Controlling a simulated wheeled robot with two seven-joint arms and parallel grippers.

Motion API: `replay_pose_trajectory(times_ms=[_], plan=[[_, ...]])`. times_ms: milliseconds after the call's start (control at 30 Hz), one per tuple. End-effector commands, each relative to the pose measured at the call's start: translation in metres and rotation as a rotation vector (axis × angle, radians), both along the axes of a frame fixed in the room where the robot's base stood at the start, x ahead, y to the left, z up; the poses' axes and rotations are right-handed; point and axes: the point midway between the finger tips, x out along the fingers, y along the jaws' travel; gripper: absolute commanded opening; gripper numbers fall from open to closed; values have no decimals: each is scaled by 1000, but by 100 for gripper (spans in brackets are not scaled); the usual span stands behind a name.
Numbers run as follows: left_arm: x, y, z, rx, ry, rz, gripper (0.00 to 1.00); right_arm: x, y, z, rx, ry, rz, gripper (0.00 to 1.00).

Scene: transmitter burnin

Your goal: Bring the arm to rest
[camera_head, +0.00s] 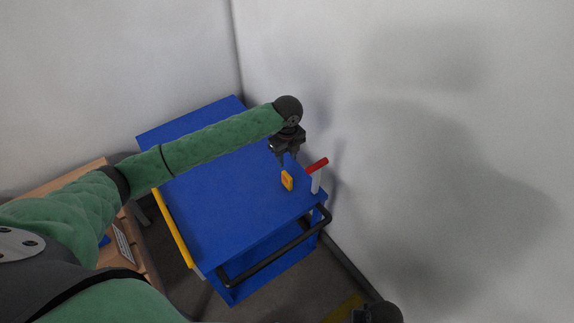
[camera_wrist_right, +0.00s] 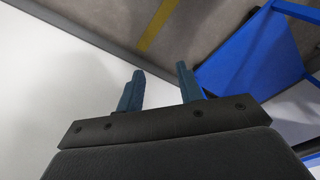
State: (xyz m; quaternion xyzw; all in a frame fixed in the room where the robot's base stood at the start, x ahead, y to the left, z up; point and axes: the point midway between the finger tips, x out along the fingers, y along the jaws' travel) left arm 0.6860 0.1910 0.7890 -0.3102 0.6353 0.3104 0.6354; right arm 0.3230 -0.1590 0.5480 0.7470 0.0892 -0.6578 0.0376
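My left arm reaches over a blue cart (camera_head: 215,200) from the left in the head view. Its dark gripper (camera_head: 288,160) points down above the cart's right part, with its fingers apart and nothing seen between them. A small orange device (camera_head: 287,181) sits on the cart top just below the fingertips; whether they touch it is too small to tell. My right gripper shows only in part at the bottom edge of the head view. In the right wrist view its two fingers (camera_wrist_right: 159,84) are spread and empty.
A red-and-white upright thing (camera_head: 316,181) stands by the cart's right corner, close to the left gripper. A black handle rail (camera_head: 285,250) runs along the cart's front. White walls rise close behind the cart. A wooden table (camera_head: 140,255) is at the left.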

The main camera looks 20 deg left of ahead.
Motion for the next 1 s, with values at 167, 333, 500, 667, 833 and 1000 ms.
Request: replay_pose_trajectory(times_ms=[167, 333, 500, 667, 833, 1000], plan=[[0, 0, 6, 0, 0, -1, 36, 1, 0, 5, 1, -2, 0, 36], [0, 0, 6, 0, 0, 0, 36, 1, 0, 5, 1, -2, 0, 36], [0, 0, 6, 0, 0, 0, 36, 1, 1, 5, 2, -3, 0, 36], [0, 0, 7, 0, 0, 0, 36, 2, 1, 7, 2, -5, 0, 36], [0, 0, 18, 0, 0, 0, 36, 2, -1, -24, -6, 0, 1, 36], [0, 0, 38, 0, 0, 0, 36, 4, -6, -77, -18, -14, 4, 36]])
